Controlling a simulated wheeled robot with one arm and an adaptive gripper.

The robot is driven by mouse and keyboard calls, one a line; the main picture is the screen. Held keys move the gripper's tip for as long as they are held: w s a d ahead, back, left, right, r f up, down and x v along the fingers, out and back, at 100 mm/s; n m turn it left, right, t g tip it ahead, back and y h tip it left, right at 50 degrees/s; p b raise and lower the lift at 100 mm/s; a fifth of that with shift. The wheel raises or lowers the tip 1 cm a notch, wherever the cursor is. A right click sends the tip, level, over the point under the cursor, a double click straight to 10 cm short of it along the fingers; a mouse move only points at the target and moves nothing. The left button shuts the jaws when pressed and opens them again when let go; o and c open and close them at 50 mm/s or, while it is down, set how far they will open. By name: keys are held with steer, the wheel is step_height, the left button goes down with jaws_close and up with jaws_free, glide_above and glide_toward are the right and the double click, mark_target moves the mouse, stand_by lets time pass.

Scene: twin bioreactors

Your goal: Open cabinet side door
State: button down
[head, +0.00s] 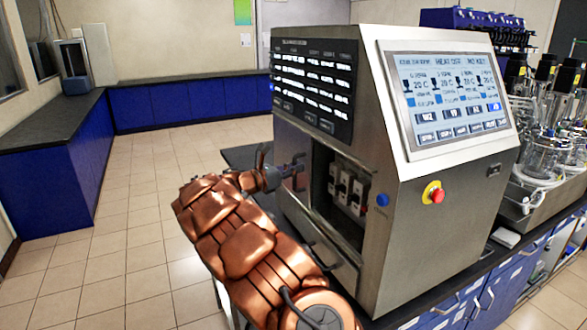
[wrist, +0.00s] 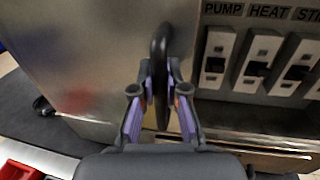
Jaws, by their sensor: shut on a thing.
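The steel cabinet (head: 440,225) stands on a dark bench, with its side facing my arm. The side door (wrist: 95,60) is a plain metal panel left of the switches in the wrist view. It is partly open, with the compartment (head: 345,190) exposed to its right. A black upright handle (wrist: 160,50) is on the door near its right edge. My gripper (wrist: 161,88) is shut on this handle, one finger on each side. In the head view my gripper (head: 292,170) is at the left of the opening, and my arm hides part of the cabinet's lower side.
White switches (wrist: 262,62) labelled PUMP and HEAT sit inside the compartment. A red emergency button (head: 437,196) is on the cabinet's front. Glass vessels (head: 548,150) stand to the right. Tiled floor (head: 130,230) is clear at left, before blue counters (head: 170,105).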

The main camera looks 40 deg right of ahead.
steer(key=shift+w, duration=0.1)
steer(key=c, duration=1.2)
jaws_free()
steer(key=a, duration=1.2)
steer(key=shift+w, duration=0.25)
